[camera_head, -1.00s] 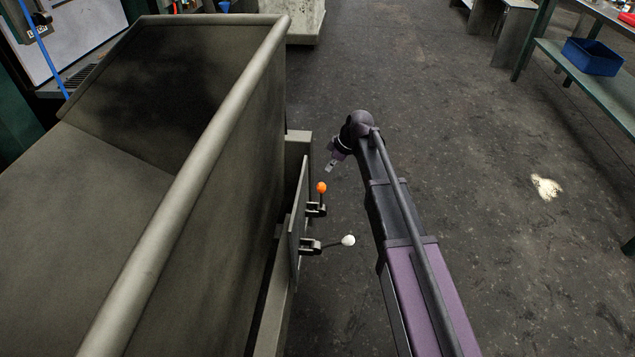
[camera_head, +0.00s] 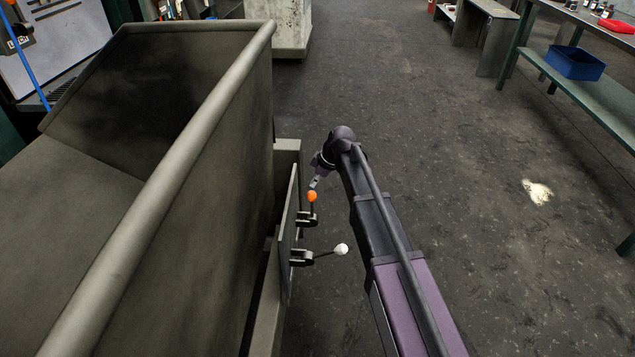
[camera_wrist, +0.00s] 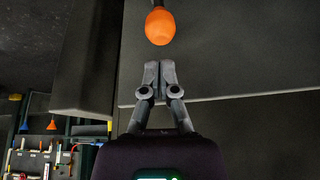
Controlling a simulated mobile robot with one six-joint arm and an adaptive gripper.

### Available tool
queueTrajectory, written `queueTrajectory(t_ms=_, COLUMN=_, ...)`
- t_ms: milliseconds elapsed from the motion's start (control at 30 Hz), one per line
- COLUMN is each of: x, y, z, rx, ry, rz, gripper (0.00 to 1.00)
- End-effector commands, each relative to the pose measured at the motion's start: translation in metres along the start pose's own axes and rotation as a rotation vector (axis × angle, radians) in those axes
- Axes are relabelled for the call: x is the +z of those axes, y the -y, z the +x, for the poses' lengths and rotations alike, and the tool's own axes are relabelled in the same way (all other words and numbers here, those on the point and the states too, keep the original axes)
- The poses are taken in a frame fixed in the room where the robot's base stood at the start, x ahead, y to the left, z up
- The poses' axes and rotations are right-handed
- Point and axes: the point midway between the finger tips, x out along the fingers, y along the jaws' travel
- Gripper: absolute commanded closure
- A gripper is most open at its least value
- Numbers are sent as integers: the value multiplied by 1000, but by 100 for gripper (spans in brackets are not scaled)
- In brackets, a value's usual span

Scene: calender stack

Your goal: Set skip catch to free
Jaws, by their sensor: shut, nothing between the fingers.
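Two levers stick out from a plate (camera_head: 290,235) on the side of a large metal skip (camera_head: 180,170). One lever has an orange knob (camera_head: 312,196) and stands upright. The other has a white knob (camera_head: 342,249) and points out to the right. No label shows which one is the skip catch. My gripper (camera_head: 314,183) is shut and empty, just beyond the orange knob in the head view. In the wrist view my gripper (camera_wrist: 159,66) points toward the orange knob (camera_wrist: 160,27), with a small gap in the picture. Whether they touch is unclear.
The skip's wall and rim run along the left. Open dark floor (camera_head: 430,150) lies to the right of my arm. A green bench with a blue bin (camera_head: 575,62) stands at the far right. A pale block (camera_head: 279,28) stands at the back.

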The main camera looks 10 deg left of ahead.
Motion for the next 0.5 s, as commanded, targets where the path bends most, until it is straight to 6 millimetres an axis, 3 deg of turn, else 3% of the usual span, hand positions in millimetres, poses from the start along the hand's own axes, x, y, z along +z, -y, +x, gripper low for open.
queueTrajectory(t_ms=500, x=1, y=0, z=46, rx=-1, ry=3, rz=-2, gripper=100)
